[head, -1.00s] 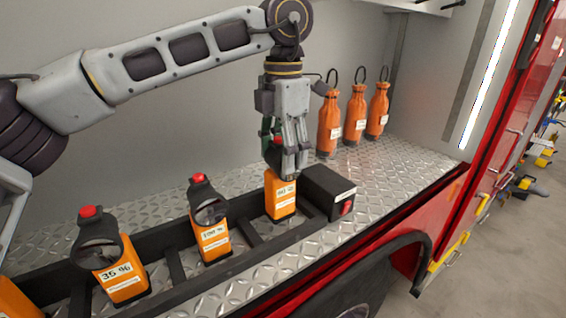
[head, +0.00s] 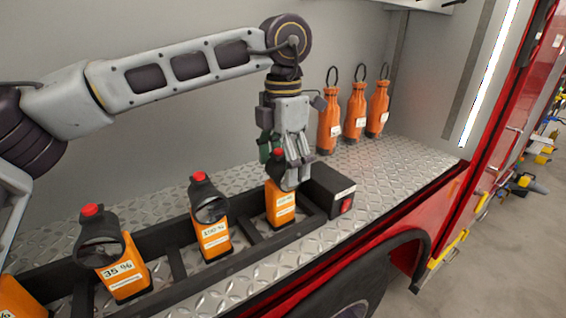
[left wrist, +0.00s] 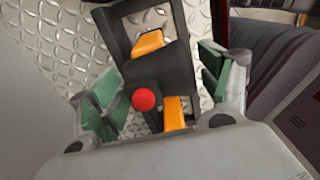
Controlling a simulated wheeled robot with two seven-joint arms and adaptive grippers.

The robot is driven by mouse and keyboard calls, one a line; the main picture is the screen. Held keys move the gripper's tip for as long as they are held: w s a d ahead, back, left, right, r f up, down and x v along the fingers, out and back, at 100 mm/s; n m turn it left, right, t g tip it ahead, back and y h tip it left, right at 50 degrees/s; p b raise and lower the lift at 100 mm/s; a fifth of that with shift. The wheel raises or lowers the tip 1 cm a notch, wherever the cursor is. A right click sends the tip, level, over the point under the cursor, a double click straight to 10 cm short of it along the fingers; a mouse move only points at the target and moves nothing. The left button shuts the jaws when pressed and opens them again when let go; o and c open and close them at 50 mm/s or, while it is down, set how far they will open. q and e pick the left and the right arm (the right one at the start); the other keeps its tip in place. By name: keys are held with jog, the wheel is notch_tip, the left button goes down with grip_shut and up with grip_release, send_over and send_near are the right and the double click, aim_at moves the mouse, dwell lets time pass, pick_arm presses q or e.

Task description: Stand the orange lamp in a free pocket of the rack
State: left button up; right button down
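The orange lamp (head: 281,209), with a black head and white label, stands roughly upright in the rack pocket nearest the black box. My left gripper (head: 291,180) is over its top, partly hiding the head. In the left wrist view the lamp's black head and red button (left wrist: 144,99) lie between the green finger pads of my left gripper (left wrist: 162,92). The pads are spread, with a gap on the right side; contact on the left cannot be told. The black rack (head: 250,238) runs along the shelf. My right gripper is out of view.
Other orange lamps stand in the rack to the left: one lamp (head: 213,240), another marked 35 % (head: 125,284), and one cut off at the corner. A black box (head: 328,190) adjoins the rack's right end.

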pick_arm(q)
jog(key=shift+r, duration=0.2)
dwell(0.3)
jog(key=shift+r, duration=0.65)
notch_tip(320, 180, up, 8)
jog(key=shift+r+b, duration=0.15)
jog(key=shift+b, duration=0.75)
notch_tip(320, 180, up, 2)
jog(key=shift+r, duration=0.15)
dwell(0.4)
dwell(1.4)
